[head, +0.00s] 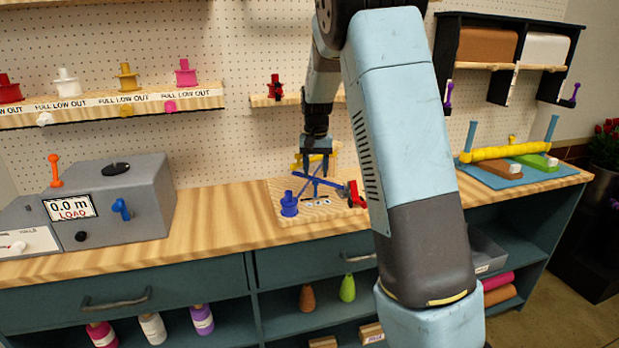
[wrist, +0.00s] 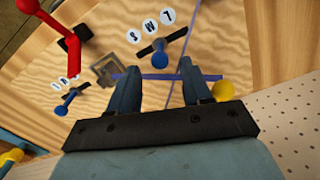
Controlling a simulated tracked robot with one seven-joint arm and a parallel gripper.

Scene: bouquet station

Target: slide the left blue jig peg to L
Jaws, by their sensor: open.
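The jig board (head: 345,214) lies on the bench. In the wrist view a left blue jig peg (wrist: 160,60) stands in a short dark slot with round S, M and L labels; it appears nearest M, apart from L. A blue peg (head: 289,205) shows at the board's left front in the head view. Another blue peg (wrist: 63,109) stands in a second slot, whose labels are partly hidden. My gripper (head: 318,163) is open over the board, its fingers (wrist: 160,82) pointing at the area just behind the left peg. Nothing is visibly held.
Thin blue rods cross under my fingers. A red lever (head: 355,193) stands on the board's right, and a yellow piece (wrist: 223,91) is close by a finger. A grey load box (head: 130,200) is left, and a blue tray (head: 480,172) is right. Pegboard rises behind.

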